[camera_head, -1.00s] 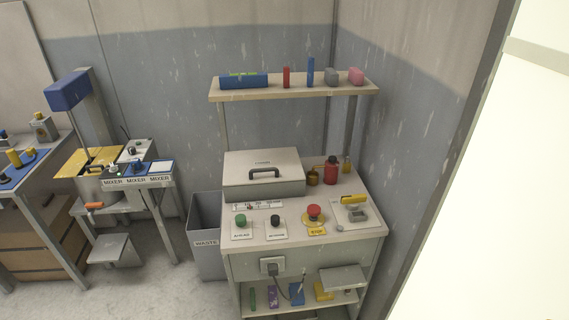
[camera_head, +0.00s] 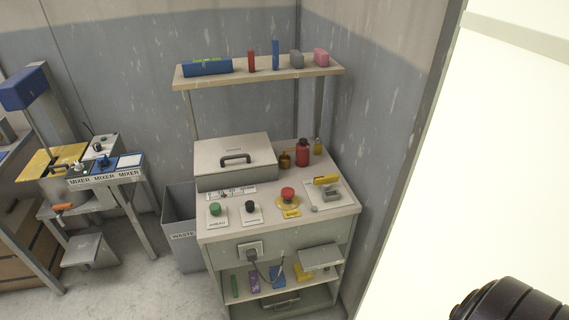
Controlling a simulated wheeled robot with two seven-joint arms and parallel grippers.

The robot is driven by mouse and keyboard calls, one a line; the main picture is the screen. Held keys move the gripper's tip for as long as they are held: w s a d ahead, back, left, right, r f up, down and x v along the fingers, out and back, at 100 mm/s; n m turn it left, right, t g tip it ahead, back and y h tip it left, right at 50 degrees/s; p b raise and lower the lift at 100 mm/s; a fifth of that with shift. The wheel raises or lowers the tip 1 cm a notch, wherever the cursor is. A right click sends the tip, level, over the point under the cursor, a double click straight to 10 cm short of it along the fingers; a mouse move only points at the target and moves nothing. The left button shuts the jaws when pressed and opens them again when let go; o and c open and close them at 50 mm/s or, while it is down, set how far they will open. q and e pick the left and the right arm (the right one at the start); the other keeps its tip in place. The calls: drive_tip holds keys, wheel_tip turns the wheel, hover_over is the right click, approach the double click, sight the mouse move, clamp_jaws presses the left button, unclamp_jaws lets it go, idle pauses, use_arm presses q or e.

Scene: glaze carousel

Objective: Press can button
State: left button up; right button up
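Several controls sit on the front of the workbench (camera_head: 230,232). A green button (camera_head: 215,208) stands on a white labelled plate at the left, and a black knob (camera_head: 250,206) on a similar plate beside it. A red mushroom button (camera_head: 288,193) on a yellow base is farther right, with a yellow label in front. The labels are too small to read surely, so I cannot tell which one is the can button. A black rounded part at the bottom right looks like part of my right arm. Neither gripper shows.
A grey lidded box (camera_head: 234,157) and a red bottle (camera_head: 302,152) stand behind the controls. A shelf (camera_head: 261,75) with several small items is above. A waste bin (camera_head: 182,228) stands left of the bench, and a mixer table (camera_head: 104,178) farther left. Floor between them is clear.

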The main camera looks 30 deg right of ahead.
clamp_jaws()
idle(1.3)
